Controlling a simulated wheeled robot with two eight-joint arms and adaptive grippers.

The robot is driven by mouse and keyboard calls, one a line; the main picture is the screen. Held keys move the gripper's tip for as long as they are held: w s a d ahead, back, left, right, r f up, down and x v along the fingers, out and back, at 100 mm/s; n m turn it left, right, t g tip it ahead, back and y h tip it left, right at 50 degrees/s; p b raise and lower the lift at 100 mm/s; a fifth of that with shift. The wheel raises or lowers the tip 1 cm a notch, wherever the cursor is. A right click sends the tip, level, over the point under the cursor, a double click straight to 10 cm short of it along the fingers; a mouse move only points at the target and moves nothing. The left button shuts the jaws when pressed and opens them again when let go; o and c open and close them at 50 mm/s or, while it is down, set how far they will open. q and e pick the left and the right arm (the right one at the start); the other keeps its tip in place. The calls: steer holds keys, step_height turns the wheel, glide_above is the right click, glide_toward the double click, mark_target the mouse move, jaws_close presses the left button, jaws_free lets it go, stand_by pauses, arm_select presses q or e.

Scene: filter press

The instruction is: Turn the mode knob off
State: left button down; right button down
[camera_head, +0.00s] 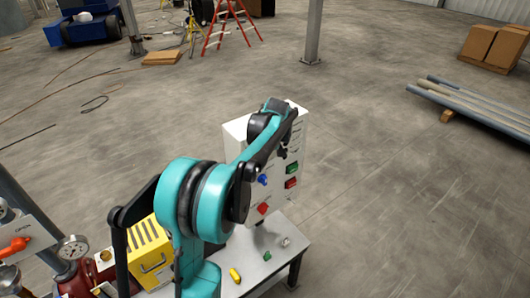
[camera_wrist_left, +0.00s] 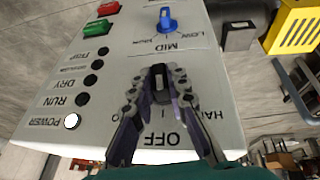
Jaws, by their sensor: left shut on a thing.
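The white control box (camera_head: 236,128) stands on the grey table, partly behind my left arm. In the left wrist view the panel (camera_wrist_left: 105,135) appears upside down. The black mode knob (camera_wrist_left: 160,78) sits between the fingers of my left gripper (camera_wrist_left: 158,80), which are shut on it. The OFF label is in line below the knob in that view; the labels to either side are partly covered by the fingers. A pale line on the knob looks roughly upright there; I cannot tell which end points. In the head view my left gripper (camera_head: 283,150) is at the panel's upper part.
A blue selector knob (camera_wrist_left: 167,20), a green button (camera_wrist_left: 93,29) and a red button (camera_wrist_left: 108,8) are on the same panel. A yellow box (camera_head: 150,252) stands left of my arm. Small parts lie on the table (camera_head: 288,252).

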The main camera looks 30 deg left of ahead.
arm_select(q)
steer(key=shift+w+a+r+g, duration=0.1)
steer(key=shift+w+g, duration=0.1)
steer(key=shift+g, duration=0.3)
steer(key=shift+y, duration=0.3)
steer(key=c, duration=1.5)
jaws_free()
steer(key=v, duration=1.2)
steer(key=shift+w, duration=0.15)
